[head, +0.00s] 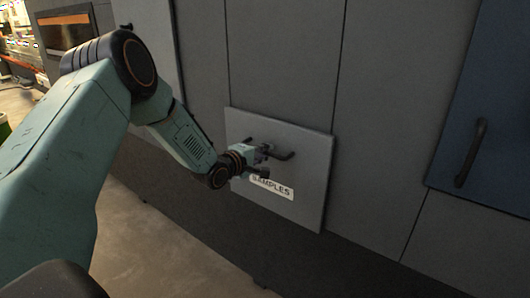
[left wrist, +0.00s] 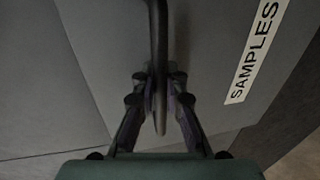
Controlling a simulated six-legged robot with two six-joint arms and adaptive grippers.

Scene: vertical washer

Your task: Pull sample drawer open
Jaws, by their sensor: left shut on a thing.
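The sample drawer (head: 300,213) has a light grey front with a white "SAMPLES" label (head: 272,187), set in the dark grey cabinet wall. Its dark bar handle (head: 284,156) runs across the front above the label. My left gripper (head: 262,160) is at the handle, with its fingers shut on it. In the left wrist view the two fingers (left wrist: 160,98) close on the handle (left wrist: 159,40) from both sides, and the label (left wrist: 254,52) shows at the right. The drawer front looks to stand slightly proud of the wall; how far cannot be told. My right gripper is not in view.
A blue panel (head: 497,110) with a dark vertical handle (head: 470,153) is at the right. Plain grey cabinet panels (head: 280,55) surround the drawer. Open floor (head: 150,245) lies below and left. An orange-striped unit (head: 65,30) stands at the far left.

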